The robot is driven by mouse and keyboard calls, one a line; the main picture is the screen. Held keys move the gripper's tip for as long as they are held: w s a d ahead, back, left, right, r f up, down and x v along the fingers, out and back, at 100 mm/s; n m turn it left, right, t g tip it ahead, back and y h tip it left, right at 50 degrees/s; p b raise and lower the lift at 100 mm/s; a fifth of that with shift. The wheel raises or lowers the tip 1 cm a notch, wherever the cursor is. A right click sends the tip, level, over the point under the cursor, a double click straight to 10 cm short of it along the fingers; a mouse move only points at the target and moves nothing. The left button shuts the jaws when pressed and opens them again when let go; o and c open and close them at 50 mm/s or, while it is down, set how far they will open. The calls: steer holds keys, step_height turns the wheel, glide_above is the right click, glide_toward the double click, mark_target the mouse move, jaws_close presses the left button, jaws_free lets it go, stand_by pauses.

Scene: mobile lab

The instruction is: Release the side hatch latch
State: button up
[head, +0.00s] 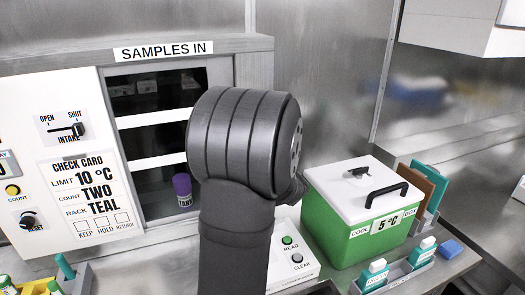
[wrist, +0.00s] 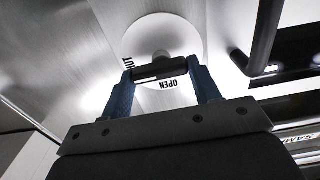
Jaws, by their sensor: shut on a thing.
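In the wrist view, the latch is a round pale plate (wrist: 182,38) with a dark bar handle (wrist: 160,69) across its lower part. The word OPEN is printed below the bar, and a partly hidden word, probably SHUT, is at the left. My gripper (wrist: 161,73) has its two blue fingers at the two ends of the bar and is shut on it. The bar lies nearly level in this view. In the head view my dark arm fills the middle; the gripper and latch do not show there.
A dark curved grab bar (wrist: 262,42) stands close to the right of the latch in the wrist view. In the head view, a SAMPLES IN cabinet (head: 254,43) is behind my arm. A green cool box (head: 335,225) and bottles stand on the right of the bench.

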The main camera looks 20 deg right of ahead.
steer(key=shift+n, duration=0.3)
steer(key=n, duration=1.7)
steer(key=shift+a, duration=0.35)
steer(key=o, duration=1)
